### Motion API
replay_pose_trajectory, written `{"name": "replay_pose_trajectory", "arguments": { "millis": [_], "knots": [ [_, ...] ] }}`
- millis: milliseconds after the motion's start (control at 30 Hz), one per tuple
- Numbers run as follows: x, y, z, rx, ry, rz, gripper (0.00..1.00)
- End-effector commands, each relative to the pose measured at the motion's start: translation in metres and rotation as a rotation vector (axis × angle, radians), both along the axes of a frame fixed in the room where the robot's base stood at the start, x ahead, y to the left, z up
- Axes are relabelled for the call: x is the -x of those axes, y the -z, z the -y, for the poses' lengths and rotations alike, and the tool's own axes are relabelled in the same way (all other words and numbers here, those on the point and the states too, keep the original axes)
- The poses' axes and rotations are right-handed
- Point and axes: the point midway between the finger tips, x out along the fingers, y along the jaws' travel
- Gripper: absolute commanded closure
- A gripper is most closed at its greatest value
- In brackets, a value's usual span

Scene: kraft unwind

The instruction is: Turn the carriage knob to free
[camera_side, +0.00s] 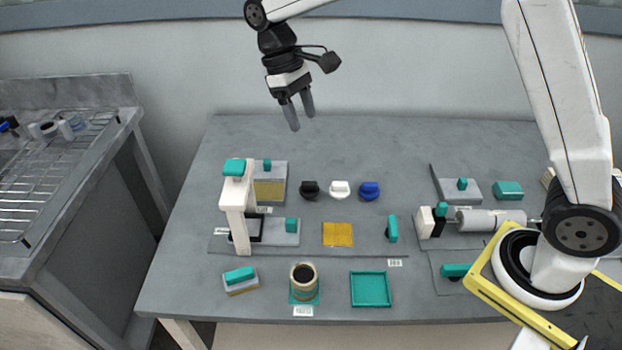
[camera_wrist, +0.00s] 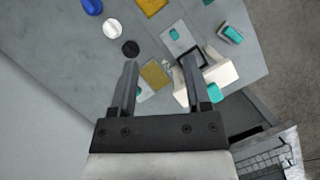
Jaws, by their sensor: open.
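My gripper (camera_side: 301,115) is open and empty, high above the back of the table in the side view. Its two fingers also show in the wrist view (camera_wrist: 160,72), apart with nothing between them touching. An upright teal knob (camera_side: 392,229) stands at the right end of a flat grey plate, by a small label; it may be the carriage knob, but the label is too small to read. A white post with a teal top (camera_side: 236,195) stands at the plate's left. A grey block with a teal grip (camera_side: 291,226) sits beside the post. My gripper is far from all of these.
Black (camera_side: 310,189), white (camera_side: 340,189) and blue (camera_side: 369,190) caps stand mid-table. A yellow square (camera_side: 338,234), a cup (camera_side: 303,277) and a teal tray (camera_side: 371,300) lie nearer the front. A grey roller (camera_side: 490,220) is at right. The table's back strip is clear.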

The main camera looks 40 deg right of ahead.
Motion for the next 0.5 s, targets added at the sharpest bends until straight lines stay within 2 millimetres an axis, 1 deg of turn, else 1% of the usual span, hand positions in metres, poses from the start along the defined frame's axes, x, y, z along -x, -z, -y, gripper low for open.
{"name": "replay_pose_trajectory", "arguments": {
  "millis": [33,100,233,333,500],
  "knots": [
    [0.008,-0.001,0.022,-0.001,0.091,0.000,0.38],
    [0.020,-0.001,0.046,-0.002,0.211,-0.002,0.38],
    [0.045,0.000,0.086,-0.003,0.434,-0.007,0.38],
    [0.066,0.002,0.110,-0.003,0.592,-0.014,0.38],
    [0.092,0.005,0.134,-0.001,0.779,-0.022,0.38]
  ]
}}
